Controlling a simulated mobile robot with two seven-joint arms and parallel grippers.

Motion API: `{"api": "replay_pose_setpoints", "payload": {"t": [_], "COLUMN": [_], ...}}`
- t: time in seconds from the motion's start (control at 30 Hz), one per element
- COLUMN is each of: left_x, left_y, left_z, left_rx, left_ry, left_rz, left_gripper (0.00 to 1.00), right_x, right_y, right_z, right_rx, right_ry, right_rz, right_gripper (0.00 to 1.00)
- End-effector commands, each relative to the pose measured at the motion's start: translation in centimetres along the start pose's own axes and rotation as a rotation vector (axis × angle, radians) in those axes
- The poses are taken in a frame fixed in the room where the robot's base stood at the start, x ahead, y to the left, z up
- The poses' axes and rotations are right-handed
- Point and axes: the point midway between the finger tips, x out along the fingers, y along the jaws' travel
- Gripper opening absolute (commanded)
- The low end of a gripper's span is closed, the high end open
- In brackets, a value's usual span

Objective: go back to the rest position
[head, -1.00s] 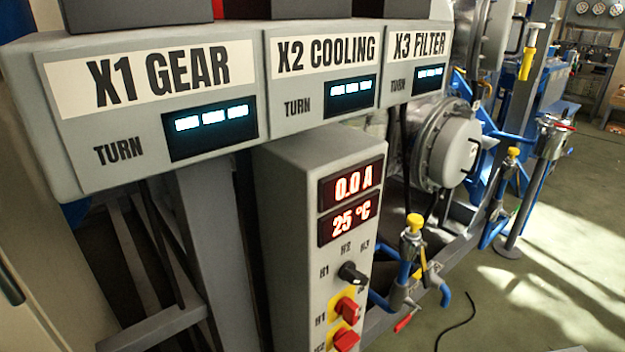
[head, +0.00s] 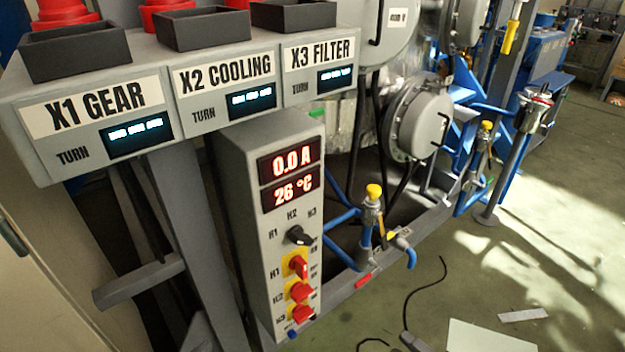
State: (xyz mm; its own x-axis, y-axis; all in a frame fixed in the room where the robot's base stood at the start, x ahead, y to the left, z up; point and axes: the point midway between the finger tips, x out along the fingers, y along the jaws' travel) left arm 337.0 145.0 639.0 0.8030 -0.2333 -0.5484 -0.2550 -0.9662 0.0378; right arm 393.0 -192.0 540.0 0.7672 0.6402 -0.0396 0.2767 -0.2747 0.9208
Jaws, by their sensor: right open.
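I cannot make out either gripper in the head view, so their positions and anything between their fingers do not show. The grey control cabinet (head: 237,165) stands upright at the centre left. Its red displays (head: 291,173) read 0.0 A and 26 °C. Below them are a black selector knob (head: 299,235) and several red switches on yellow plates. No gripper shows at these controls.
The X1 GEAR, X2 COOLING and X3 FILTER box (head: 95,110) juts out at upper left. Blue pipes and a yellow-capped valve (head: 374,192) stand right of the cabinet. A black cable (head: 424,287) and pale sheet (head: 490,337) lie on otherwise mostly open floor.

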Motion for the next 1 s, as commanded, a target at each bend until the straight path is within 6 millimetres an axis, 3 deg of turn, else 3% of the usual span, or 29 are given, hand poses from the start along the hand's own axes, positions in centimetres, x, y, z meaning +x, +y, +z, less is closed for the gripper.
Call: {"api": "replay_pose_setpoints", "payload": {"t": [0.03, 0.2, 0.5, 0.7, 1.0], "left_x": [-1.4, -3.8, -7.1, -7.7, -7.7], "left_y": [-0.2, -1.0, -1.9, -2.2, -2.2], "left_z": [-1.3, -3.2, -6.1, -6.4, -6.4], "left_rx": [0.004, 0.011, 0.021, 0.024, 0.024], "left_ry": [-0.01, -0.022, -0.025, -0.024, -0.024], "left_rz": [-0.009, -0.033, -0.063, -0.07, -0.07], "left_gripper": [0.77, 0.77, 0.77, 0.77, 0.77], "right_x": [0.2, -0.2, -4.3, -5.8, -5.8], "right_y": [2.6, 7.5, 14.0, 15.2, 15.2], "right_z": [-2.0, -5.3, -11.3, -13.0, -13.0], "right_rx": [0.095, 0.467, 1.084, 1.246, 1.251], "right_ry": [-0.066, -0.322, -0.683, -0.774, -0.776], "right_rz": [0.014, 0.048, 0.087, 0.089, 0.089], "right_gripper": [0.41, 0.41, 0.41, 0.41, 0.41]}}
